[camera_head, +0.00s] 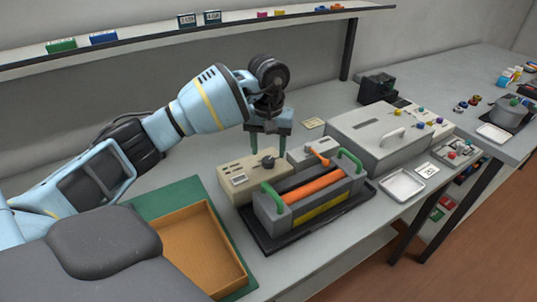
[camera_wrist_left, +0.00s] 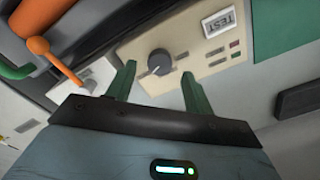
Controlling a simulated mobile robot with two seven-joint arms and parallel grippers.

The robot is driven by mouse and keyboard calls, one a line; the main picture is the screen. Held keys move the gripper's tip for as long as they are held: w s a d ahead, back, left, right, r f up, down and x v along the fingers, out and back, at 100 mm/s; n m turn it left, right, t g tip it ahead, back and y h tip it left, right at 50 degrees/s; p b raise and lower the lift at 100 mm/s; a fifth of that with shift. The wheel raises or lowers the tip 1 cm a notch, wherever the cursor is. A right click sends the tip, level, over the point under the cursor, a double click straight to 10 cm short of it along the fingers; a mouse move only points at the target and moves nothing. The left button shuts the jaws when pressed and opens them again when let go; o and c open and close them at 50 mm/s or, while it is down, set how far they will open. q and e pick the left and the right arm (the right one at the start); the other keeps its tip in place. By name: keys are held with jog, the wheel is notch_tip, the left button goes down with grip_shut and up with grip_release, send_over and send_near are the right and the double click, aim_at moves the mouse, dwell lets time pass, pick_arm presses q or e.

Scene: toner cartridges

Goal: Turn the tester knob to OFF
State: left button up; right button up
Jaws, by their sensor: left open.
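The tester (camera_head: 233,182) is a beige box on the bench with a dark round knob (camera_head: 268,162) on its top. In the left wrist view the knob (camera_wrist_left: 160,62) lies just beyond and between the fingertips of my left gripper (camera_wrist_left: 158,71). A label reading TEST (camera_wrist_left: 218,22) and small indicator marks are on the panel. My left gripper (camera_head: 268,150) points down over the tester with its green fingers apart and empty. I cannot tell whether they touch the knob. The knob's exact pointer setting is too small to read. My right gripper is not in view.
A dark cartridge unit with an orange roller (camera_head: 312,189) and green handles stands right in front of the tester. An orange lever (camera_head: 316,156) rises from a small grey box behind it. An empty orange tray (camera_head: 200,245) lies at the left, and a large grey box (camera_head: 375,135) stands at the right.

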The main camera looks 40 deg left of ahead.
aim_at(268, 162)
pick_arm(q)
jog(key=shift+f, duration=1.4)
jog(key=c, duration=1)
